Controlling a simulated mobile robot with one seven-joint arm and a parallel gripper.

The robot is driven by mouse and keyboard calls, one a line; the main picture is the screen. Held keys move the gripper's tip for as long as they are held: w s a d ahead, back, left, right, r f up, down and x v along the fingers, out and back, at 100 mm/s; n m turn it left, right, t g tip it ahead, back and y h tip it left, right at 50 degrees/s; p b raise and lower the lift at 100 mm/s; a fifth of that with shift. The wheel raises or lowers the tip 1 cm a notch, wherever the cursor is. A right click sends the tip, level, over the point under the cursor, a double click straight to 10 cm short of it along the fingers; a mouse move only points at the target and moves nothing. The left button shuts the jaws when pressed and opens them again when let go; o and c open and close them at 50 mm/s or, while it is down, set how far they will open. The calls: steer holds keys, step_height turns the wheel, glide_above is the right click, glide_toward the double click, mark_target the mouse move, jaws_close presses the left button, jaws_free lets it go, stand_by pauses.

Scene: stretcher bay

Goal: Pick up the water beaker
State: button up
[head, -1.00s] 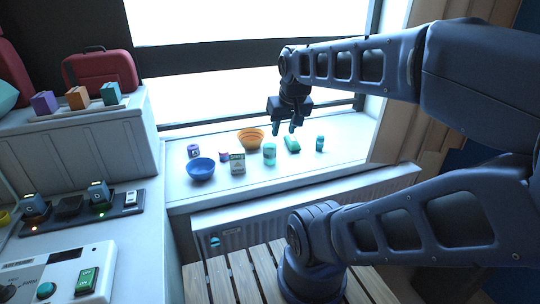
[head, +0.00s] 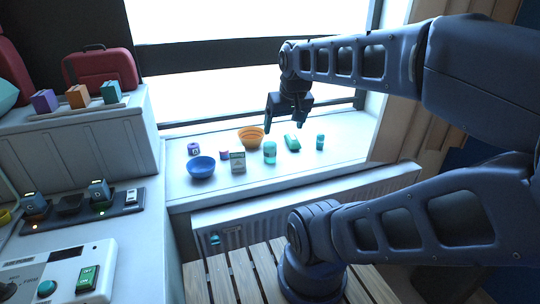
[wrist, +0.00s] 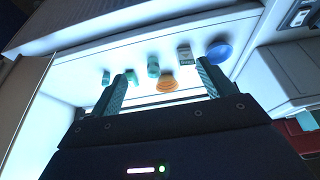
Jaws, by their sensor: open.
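The likely water beaker (head: 270,153) is a teal, lidded-looking cup standing upright on the white window sill. It also shows in the wrist view (wrist: 153,66), between the two fingers in the picture and beyond their tips. My gripper (head: 285,126) is open and empty, held above the sill behind and above the cup in the head view. Its two fingers (wrist: 165,76) are spread wide in the wrist view and touch nothing. Whether the cup holds water cannot be seen.
The window is behind.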

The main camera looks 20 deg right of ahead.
step_height(320, 180, up, 4)
steer(key=n+t+h, duration=0.6)
steer(key=n+h, duration=0.2)
steer(key=n, duration=2)
glide_above(270, 154)
steer(key=s+a, duration=0.3)
steer(key=f, duration=3.4)
steer(key=shift+w, duration=0.2)
steer(key=shift+w+d+f, duration=0.15)
steer(key=shift+w+f, duration=0.05)
steer(key=shift+f, duration=0.1)
steer(key=shift+x, duration=3.45)
steer(key=shift+w+r, duration=0.1)
steer(key=c, duration=1.1)
